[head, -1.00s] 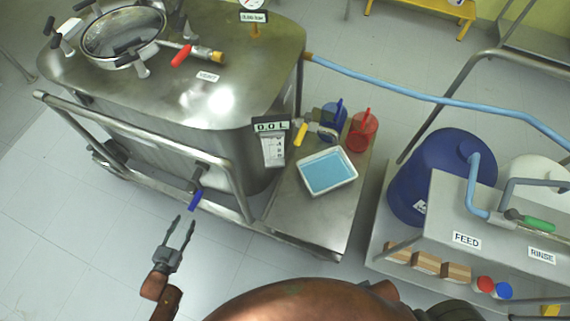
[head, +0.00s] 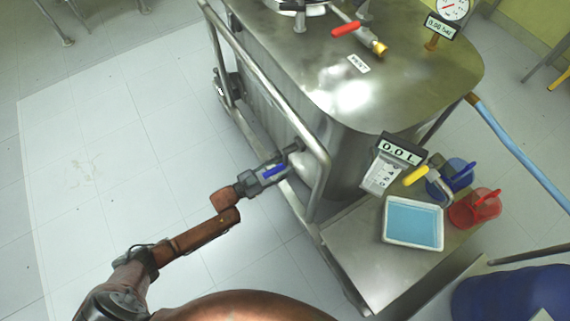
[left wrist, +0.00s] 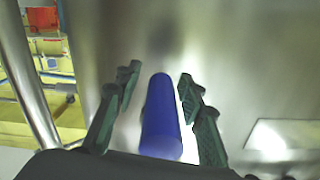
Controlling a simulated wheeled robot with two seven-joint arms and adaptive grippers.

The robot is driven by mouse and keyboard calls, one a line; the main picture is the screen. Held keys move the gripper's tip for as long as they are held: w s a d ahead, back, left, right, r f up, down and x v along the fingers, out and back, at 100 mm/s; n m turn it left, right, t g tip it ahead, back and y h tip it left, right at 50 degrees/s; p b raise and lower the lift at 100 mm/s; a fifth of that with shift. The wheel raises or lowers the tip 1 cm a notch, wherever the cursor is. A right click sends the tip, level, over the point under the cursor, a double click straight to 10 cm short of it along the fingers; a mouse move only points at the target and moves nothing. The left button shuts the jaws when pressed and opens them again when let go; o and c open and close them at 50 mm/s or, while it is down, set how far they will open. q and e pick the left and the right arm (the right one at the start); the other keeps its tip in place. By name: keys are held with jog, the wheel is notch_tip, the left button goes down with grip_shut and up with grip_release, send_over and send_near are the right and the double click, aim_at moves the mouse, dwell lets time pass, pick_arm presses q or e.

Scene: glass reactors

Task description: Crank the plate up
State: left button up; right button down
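The crank's blue handle (head: 274,172) is on the side of the steel vessel, just inside the tubular frame. My left gripper (head: 278,168) reaches it from the left, one finger on each side. In the left wrist view the blue handle (left wrist: 161,122) stands between the two dark fingers of my left gripper (left wrist: 158,78). Gaps show on both sides, so the fingers are open around it and not clamped. I cannot make out the plate. My right gripper is out of view.
The tubular rail (head: 272,90) runs close beside my left gripper. The steel vessel (head: 350,95) stands behind it. A readout showing 0.0 L (head: 401,149), a white tray of blue liquid (head: 413,224), and blue (head: 452,175) and red (head: 474,208) jugs are at right. The left floor is clear.

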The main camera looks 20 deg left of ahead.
pick_arm(q)
jog(key=shift+w+d, duration=0.1)
jog(key=shift+c, duration=0.5)
grip_shut()
